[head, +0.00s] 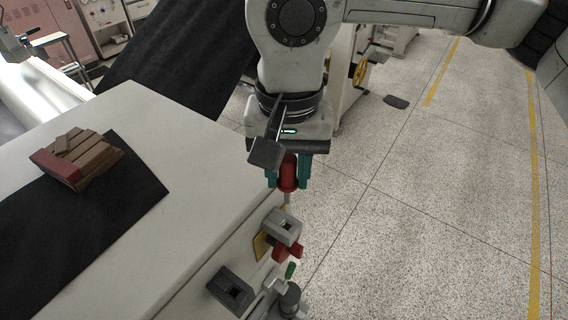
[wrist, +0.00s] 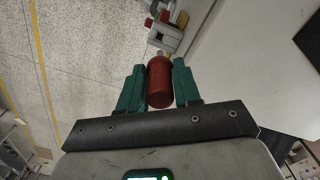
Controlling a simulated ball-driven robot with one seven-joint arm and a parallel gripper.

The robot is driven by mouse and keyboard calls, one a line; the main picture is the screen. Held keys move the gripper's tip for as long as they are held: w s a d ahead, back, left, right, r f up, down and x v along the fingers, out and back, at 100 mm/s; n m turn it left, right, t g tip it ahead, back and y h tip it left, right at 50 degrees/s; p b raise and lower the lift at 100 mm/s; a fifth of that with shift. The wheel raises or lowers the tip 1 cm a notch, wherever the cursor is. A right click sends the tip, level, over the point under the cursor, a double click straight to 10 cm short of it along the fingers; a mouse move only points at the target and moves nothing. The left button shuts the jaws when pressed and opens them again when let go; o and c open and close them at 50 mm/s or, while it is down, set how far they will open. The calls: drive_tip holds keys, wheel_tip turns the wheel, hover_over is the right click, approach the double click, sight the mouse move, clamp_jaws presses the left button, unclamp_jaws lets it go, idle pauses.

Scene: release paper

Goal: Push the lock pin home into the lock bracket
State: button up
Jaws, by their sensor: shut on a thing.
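My gripper (head: 288,174) has teal fingers shut on the red lock pin, seen in the head view (head: 288,172). In the wrist view, the fingers of my gripper (wrist: 160,86) sit on both sides of the red pin (wrist: 160,84), whose narrow metal tip points away from me. Grey brackets are fixed to the side of the white cabinet. The upper bracket (head: 283,226) lies just below the pin in the head view, with a gap between them. A second grey bracket (head: 231,290) with a dark square opening is lower left. I cannot tell which is the lock bracket.
A yellow plate and red part (head: 287,251) sit by the upper bracket; a green-tipped lever (head: 290,270) is below. Open speckled floor (head: 430,200) lies right.

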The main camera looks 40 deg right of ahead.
sight(288, 202)
drive_tip(key=shift+f+b, duration=0.1)
drive_tip(key=shift+b, duration=0.35)
drive_tip(key=shift+f+b, duration=0.25)
drive_tip(key=shift+b, duration=0.05)
wheel_tip(288, 202, down, 5)
drive_tip(key=b, duration=0.5)
drive_tip(key=shift+f, duration=0.1)
drive_tip(key=shift+b, duration=1)
idle(1.3)
drive_tip(key=shift+f+b, duration=2.6)
drive_tip(key=shift+f, duration=0.15)
